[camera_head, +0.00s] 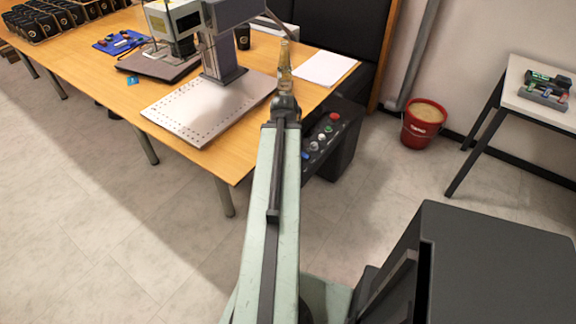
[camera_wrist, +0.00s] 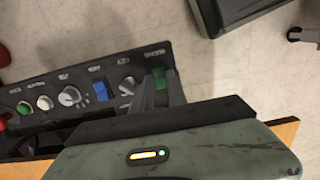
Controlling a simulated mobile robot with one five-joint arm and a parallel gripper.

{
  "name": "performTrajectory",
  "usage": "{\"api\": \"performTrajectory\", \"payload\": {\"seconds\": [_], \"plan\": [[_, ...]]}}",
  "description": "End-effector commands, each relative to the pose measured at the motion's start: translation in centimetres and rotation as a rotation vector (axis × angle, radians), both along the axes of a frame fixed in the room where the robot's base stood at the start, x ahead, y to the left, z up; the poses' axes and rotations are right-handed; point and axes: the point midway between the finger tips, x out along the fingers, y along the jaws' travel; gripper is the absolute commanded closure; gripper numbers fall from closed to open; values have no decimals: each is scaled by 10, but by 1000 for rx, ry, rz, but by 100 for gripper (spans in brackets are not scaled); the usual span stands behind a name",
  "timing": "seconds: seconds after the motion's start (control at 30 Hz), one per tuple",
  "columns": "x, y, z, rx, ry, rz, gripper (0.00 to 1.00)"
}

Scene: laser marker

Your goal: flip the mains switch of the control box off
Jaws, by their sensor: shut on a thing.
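The control box (camera_head: 345,141) hangs beside the table's right end, its sloped panel carrying several buttons and knobs. In the wrist view its dark panel (camera_wrist: 85,78) runs across the upper left. The green mains switch (camera_wrist: 158,77) sits at the right end of the panel, below its label. My gripper (camera_wrist: 161,92) is at that switch, with its two dark fingers around it and shut on it. The fingers and gripper body hide part of the switch, so its on or off position cannot be told. In the head view my arm hides the fingertips.
Beside the mains switch are a key switch (camera_wrist: 127,87), a blue switch (camera_wrist: 100,91) and a dial (camera_wrist: 70,97). A red bucket (camera_head: 420,129) stands right of the box. Floor at left is clear.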

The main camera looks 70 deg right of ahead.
Motion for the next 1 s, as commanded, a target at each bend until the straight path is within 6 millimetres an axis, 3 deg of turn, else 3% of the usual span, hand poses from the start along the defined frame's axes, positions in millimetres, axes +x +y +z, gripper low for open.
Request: {"api": "performTrajectory", "payload": {"seconds": [0.1, 0.13, 0.2, 0.63, 1.0], "plan": [[0, -1, 0, -2, 1, 0, 100], [0, -1, 0, -2, 1, 0, 76], [0, -1, 0, -2, 1, 0, 60], [0, -1, 9, -2, 1, -1, 60], [4, -2, 72, -2, 1, -1, 60]]}}
